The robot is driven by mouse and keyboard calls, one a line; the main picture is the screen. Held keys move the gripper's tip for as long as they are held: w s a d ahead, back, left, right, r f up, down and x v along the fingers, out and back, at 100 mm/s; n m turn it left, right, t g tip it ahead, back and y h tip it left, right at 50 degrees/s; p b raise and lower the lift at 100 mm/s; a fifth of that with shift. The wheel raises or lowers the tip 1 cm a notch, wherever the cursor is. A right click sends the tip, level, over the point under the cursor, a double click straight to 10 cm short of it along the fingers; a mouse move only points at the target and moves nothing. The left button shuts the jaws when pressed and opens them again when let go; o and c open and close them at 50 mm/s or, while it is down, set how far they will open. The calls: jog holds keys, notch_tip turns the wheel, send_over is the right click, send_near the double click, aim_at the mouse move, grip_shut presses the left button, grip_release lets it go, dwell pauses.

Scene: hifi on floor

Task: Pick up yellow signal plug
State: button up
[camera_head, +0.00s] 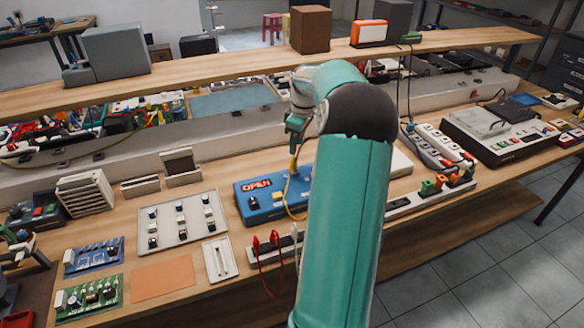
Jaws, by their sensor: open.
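A small yellow plug (293,165) with a thin yellow cable is upright above the blue box (262,197), which has a lit red "OPEN" display. The cable loops down over the box's front. My gripper (294,135) is partly seen at the end of my teal arm, just above the yellow plug. The jaws are open, but their tips are small and partly hidden. I cannot tell whether they touch the plug or are around it. My arm covers the box's right side.
Red plugs (265,242) stand in a strip in front of the box. A grey tray of switches (182,219) lies to the left. A power strip (432,194) with orange and green plugs lies to the right. A wooden shelf (225,70) runs behind.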

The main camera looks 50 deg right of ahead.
aim_at(294, 162)
jog(key=f, duration=0.6)
jog(key=w+f, duration=0.1)
jog(key=f, duration=0.2)
jog(key=shift+r, duration=0.1)
grip_shut()
